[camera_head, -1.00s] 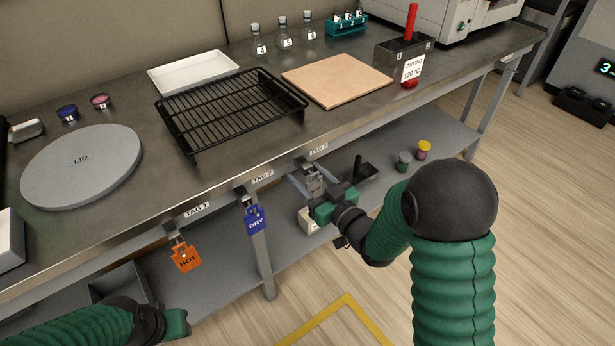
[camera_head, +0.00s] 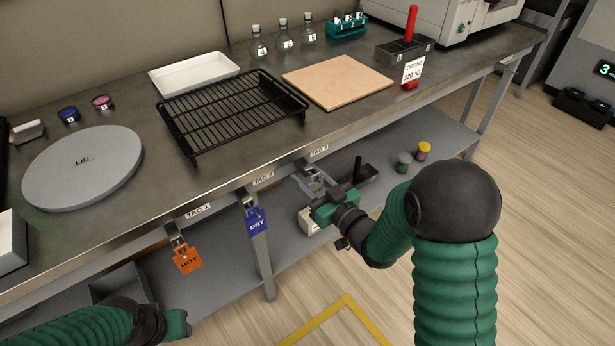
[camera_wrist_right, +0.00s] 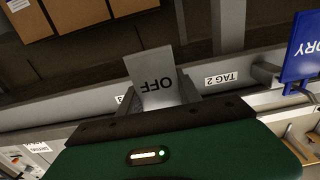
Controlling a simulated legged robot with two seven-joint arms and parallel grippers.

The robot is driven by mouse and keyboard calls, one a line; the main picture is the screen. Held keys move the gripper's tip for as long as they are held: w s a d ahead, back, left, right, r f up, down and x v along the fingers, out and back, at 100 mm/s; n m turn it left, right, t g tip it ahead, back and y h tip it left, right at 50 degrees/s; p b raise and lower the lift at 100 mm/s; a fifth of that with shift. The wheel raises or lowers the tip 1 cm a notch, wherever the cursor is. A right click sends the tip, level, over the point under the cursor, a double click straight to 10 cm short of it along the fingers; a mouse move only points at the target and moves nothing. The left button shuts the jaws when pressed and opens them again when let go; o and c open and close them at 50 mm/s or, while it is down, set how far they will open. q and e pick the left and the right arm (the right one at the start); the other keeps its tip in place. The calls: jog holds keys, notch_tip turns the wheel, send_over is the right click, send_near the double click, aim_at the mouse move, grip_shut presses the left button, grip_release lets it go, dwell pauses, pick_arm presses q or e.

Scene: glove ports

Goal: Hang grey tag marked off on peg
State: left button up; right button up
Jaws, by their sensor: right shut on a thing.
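The grey tag marked OFF (camera_wrist_right: 155,80) is between the fingers of my right gripper (camera_wrist_right: 160,100) in the wrist view, its lettering upside down there. In the head view my right gripper (camera_head: 318,190) is shut on the tag just below the table's front edge at the TAG 3 label (camera_head: 319,151). The peg at TAG 3 (camera_head: 304,164) is close by and partly covered; I cannot tell whether the tag touches it. My left gripper (camera_head: 178,323) is low at the left, its fingers not clear.
A blue DRY tag (camera_head: 257,221) hangs at TAG 2, also at the right edge of the wrist view (camera_wrist_right: 303,50). An orange HOT tag (camera_head: 187,259) hangs at TAG 1. A lower shelf (camera_head: 440,135) with small jars runs beneath the table.

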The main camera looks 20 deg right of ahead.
aim_at(317, 184)
jog(key=shift+s+d, duration=0.2)
jog(key=shift+s, duration=0.4)
jog(key=shift+s, duration=0.1)
jog(key=shift+s+d+r, duration=0.25)
jog(key=shift+s+d, duration=0.05)
jog(key=shift+s, duration=0.35)
jog(key=shift+s, duration=0.1)
